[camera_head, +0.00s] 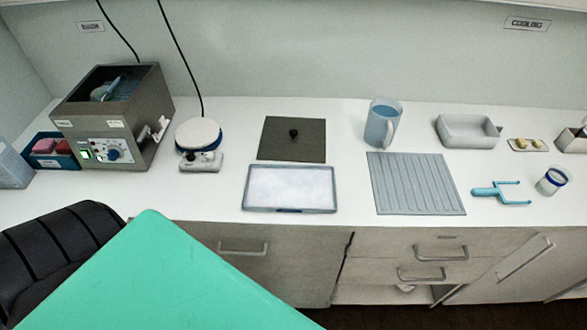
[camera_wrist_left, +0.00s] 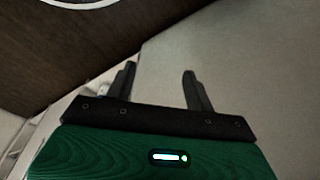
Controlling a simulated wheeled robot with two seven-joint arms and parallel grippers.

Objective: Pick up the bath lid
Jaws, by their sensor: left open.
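The bath lid (camera_head: 305,147) is a flat, dark grey-brown square plate with a small black knob (camera_head: 293,133) near its middle. It lies flat on the white counter in the head view, behind a shallow tray. The water bath (camera_head: 135,120) is a grey box with an open top, at the left of the counter, with something pale blue inside. My left gripper (camera_wrist_left: 160,82) shows in the left wrist view, open with nothing between its fingers. It is away from the lid, which does not show in that view. My right gripper is not in view.
A blue-rimmed tray (camera_head: 290,209) lies in front of the lid. A round-topped device (camera_head: 199,145) stands to its left, a jug (camera_head: 382,122) to its right. A ribbed grey mat (camera_head: 416,184) lies right of the tray. Drawers with handles (camera_head: 243,251) are below the counter.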

